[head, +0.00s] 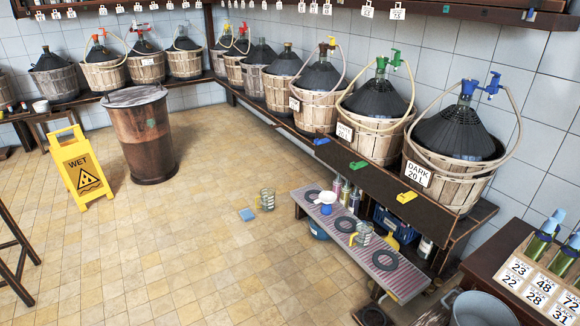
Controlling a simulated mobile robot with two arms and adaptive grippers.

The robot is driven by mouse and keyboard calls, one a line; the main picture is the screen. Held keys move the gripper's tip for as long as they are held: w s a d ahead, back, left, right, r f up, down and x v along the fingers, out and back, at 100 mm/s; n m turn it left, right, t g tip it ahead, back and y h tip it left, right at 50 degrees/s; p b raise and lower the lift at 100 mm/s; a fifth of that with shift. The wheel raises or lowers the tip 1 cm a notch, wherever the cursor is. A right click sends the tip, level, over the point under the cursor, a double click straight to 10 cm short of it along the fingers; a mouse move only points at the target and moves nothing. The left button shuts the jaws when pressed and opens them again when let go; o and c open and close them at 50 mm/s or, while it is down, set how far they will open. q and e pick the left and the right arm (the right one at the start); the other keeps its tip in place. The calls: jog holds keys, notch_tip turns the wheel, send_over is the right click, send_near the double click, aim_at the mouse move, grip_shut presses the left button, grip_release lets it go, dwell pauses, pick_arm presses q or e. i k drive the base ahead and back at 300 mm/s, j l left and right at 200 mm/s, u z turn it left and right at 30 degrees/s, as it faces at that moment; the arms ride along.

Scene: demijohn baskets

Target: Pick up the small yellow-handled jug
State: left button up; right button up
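A small clear jug (363,234) with a yellow handle on its left side stands upright on the low slatted bench (408,282), between dark ring mats. Another clear jug (267,199) stands on the tiled floor left of the bench, beside a blue cloth or sponge (247,214). Its handle colour is too small to tell for certain. Neither of my grippers shows in the head view.
A white and blue funnel (326,203) and several small bottles are by the bench. Demijohns in baskets line the wall shelves. A yellow wet-floor sign (83,170) and a brown barrel (145,135) stand left. A bottle rack (540,280) is at right.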

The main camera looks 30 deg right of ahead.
aim_at(364, 230)
jog(key=i+z, duration=0.4)
jog(key=i+j+z, duration=0.2)
jog(key=i+z, duration=0.15)
jog(key=i, duration=0.2)
jog(key=i+j+z, duration=0.4)
jog(key=i+l, duration=0.05)
jog(key=l, duration=0.05)
